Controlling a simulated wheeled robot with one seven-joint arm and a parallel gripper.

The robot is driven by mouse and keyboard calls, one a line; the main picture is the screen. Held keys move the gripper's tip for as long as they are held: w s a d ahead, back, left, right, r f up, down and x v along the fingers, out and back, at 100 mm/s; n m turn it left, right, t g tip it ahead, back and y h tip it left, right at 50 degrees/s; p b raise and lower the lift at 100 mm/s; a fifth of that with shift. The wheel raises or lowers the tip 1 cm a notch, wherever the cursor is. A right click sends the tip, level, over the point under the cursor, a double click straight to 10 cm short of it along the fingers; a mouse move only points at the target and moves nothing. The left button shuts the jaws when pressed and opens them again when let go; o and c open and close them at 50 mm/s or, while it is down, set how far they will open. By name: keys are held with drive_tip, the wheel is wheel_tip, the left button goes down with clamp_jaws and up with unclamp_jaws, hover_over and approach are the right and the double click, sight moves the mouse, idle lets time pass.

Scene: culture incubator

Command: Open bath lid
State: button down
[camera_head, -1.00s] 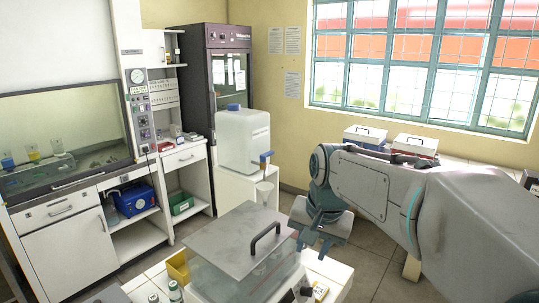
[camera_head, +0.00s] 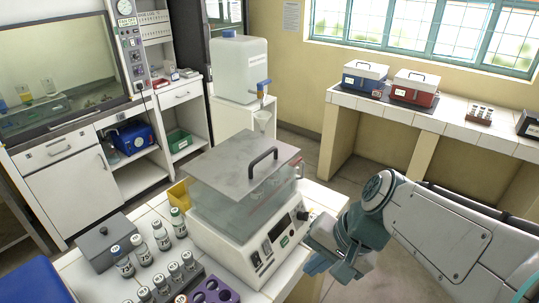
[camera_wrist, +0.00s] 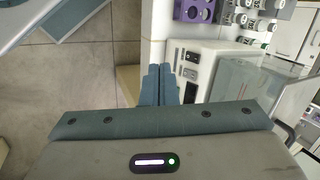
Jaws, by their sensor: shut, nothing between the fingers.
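The water bath (camera_head: 250,240) stands on a white tiled bench, with a control panel on its front. Its flat grey lid (camera_head: 232,172) lies over the clear tank, closed, with a dark arched handle (camera_head: 263,158) on top. My gripper (camera_head: 325,262) is right of the bath, low near the bench's right edge, apart from the lid and handle. In the wrist view my gripper's blue-grey fingers (camera_wrist: 158,85) are together and empty, with the bath (camera_wrist: 205,68) to their right, its panel showing. The handle is not clear in that view.
Several labelled bottles (camera_head: 162,236), a grey lidded box (camera_head: 106,246) and a purple rack (camera_head: 213,293) stand left of and before the bath. A yellow bin (camera_head: 179,193) is behind. A large carboy (camera_head: 240,68) stands beyond. Floor is free at right.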

drive_tip(key=w+a+m+y+b, duration=0.1)
drive_tip(key=w+a+m+y, duration=0.1)
drive_tip(key=a+m+y, duration=0.15)
drive_tip(key=m+t+y+b, duration=0.5)
drive_tip(key=m+t, duration=0.5)
drive_tip(key=m, duration=0.7)
approach(272, 173)
drive_tip(key=y+p, duration=0.1)
drive_tip(key=p+x, duration=0.1)
drive_tip(key=x, duration=0.2)
drive_tip(key=p+x, duration=0.1)
drive_tip(key=x, duration=0.6)
drive_tip(key=shift+w+d+r+p, duration=0.1)
drive_tip(key=shift+w+r+p, duration=0.15)
drive_tip(key=shift+r+p, duration=0.15)
